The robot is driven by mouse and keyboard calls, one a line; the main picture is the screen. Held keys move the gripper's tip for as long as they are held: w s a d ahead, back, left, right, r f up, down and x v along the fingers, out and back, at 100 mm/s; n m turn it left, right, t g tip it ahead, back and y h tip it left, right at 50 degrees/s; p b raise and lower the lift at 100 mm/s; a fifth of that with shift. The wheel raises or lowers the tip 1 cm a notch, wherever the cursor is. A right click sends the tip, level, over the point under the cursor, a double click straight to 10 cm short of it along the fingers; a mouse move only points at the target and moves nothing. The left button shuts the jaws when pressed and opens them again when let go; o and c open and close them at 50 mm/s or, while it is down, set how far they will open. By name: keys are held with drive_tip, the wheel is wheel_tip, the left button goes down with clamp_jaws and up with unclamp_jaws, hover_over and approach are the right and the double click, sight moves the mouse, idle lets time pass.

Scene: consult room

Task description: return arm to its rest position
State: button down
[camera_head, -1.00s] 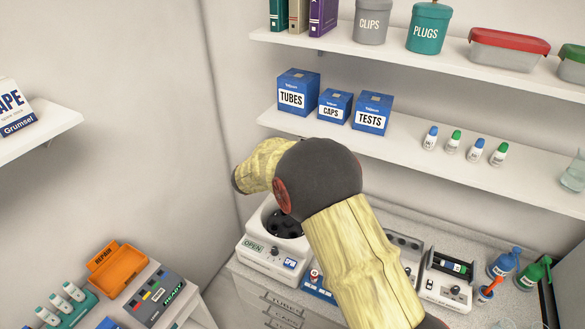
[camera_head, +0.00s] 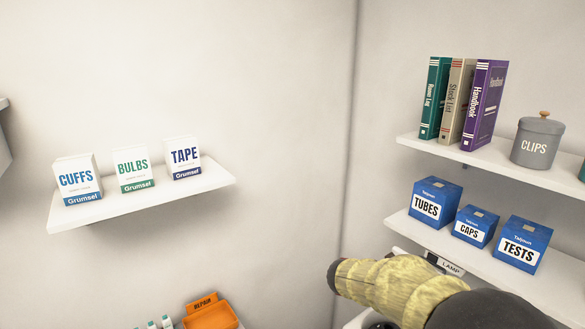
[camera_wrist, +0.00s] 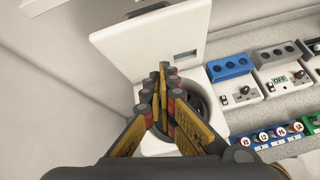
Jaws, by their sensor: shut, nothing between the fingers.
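My gripper (camera_wrist: 164,72) shows in the wrist view with its dark and yellow fingers together and nothing between them. It is over a white machine with a raised lid (camera_wrist: 150,40) and a dark round well (camera_wrist: 200,95). The fingers hide part of the well, and I cannot tell how high above it they are. In the head view my arm's yellowish link crosses the lower right corner. My gripper is outside that view.
Right of the machine in the wrist view are a blue-topped device (camera_wrist: 232,68), a device marked OFF (camera_wrist: 278,80) and a rack of numbered tubes (camera_wrist: 265,135). In the head view, shelves hold blue boxes (camera_head: 435,203) and white cartons (camera_head: 77,180). An orange tray (camera_head: 210,316) sits low.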

drive_tip(key=s+a+f+m+y+b, duration=0.3)
drive_tip(key=s+m+b, duration=0.4)
drive_tip(key=s, duration=0.4)
drive_tip(key=s+a+f+m+y+b, duration=0.3)
drive_tip(key=s+a+f+m+b, duration=0.2)
drive_tip(key=s, duration=0.7)
drive_tip(key=s+a+f+m+y+b, duration=0.3)
drive_tip(key=s+a+m+b, duration=0.3)
drive_tip(key=s+m+b, duration=0.3)
drive_tip(key=shift+s+f+m+b, duration=0.3)
drive_tip(key=shift+s+f+b, duration=0.45)
drive_tip(key=shift+s+b, duration=0.3)
drive_tip(key=shift+s, duration=0.1)
